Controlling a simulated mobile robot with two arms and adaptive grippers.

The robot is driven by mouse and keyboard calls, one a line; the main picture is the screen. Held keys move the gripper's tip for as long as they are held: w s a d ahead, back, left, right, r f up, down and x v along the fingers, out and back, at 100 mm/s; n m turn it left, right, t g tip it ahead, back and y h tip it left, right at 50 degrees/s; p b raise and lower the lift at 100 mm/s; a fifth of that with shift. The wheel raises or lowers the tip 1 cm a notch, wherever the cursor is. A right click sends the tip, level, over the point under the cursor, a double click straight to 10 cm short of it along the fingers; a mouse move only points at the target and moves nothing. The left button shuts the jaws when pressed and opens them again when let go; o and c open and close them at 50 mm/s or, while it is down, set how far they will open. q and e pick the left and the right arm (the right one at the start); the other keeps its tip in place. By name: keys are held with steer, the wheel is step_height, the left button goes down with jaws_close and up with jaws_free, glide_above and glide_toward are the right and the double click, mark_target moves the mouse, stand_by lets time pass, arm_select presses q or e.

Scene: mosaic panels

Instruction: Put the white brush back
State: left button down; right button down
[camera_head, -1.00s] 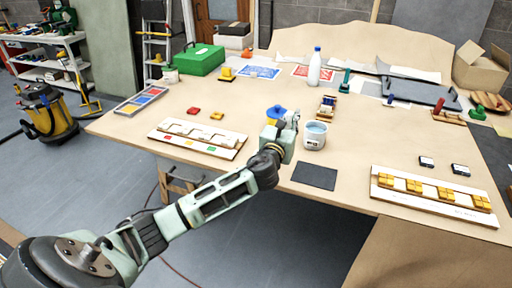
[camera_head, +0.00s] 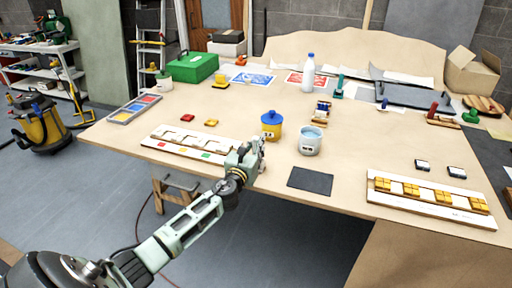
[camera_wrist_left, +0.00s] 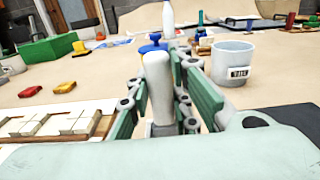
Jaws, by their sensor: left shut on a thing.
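My left gripper (camera_head: 250,156) is just above the front part of the table, left of the dark mat. In the left wrist view its green fingers are shut on a pale, upright handle, which looks like the white brush (camera_wrist_left: 158,82). A grey band shows low on it, and its lower end is hidden behind my gripper. A pale blue-grey cup with a dark label (camera_head: 311,142) stands to the right, apart from the gripper; it also shows in the wrist view (camera_wrist_left: 233,64). A yellow jar with a blue lid (camera_head: 272,129) stands behind the gripper. My right gripper is out of view.
A white board with slots (camera_head: 190,145) lies close on the left. The dark mat (camera_head: 310,180) lies near the front edge. Another board with yellow blocks (camera_head: 430,200) is at right. A white bottle (camera_head: 308,76) and a green box (camera_head: 193,67) stand farther back.

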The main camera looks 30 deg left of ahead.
arm_select(q)
steer(key=shift+f, duration=0.2)
steer(key=c, duration=1.6)
jaws_free()
steer(key=shift+r, duration=0.1)
steer(key=shift+r, duration=0.2)
steer(key=shift+b+v, duration=0.35)
steer(key=shift+v, duration=5.7)
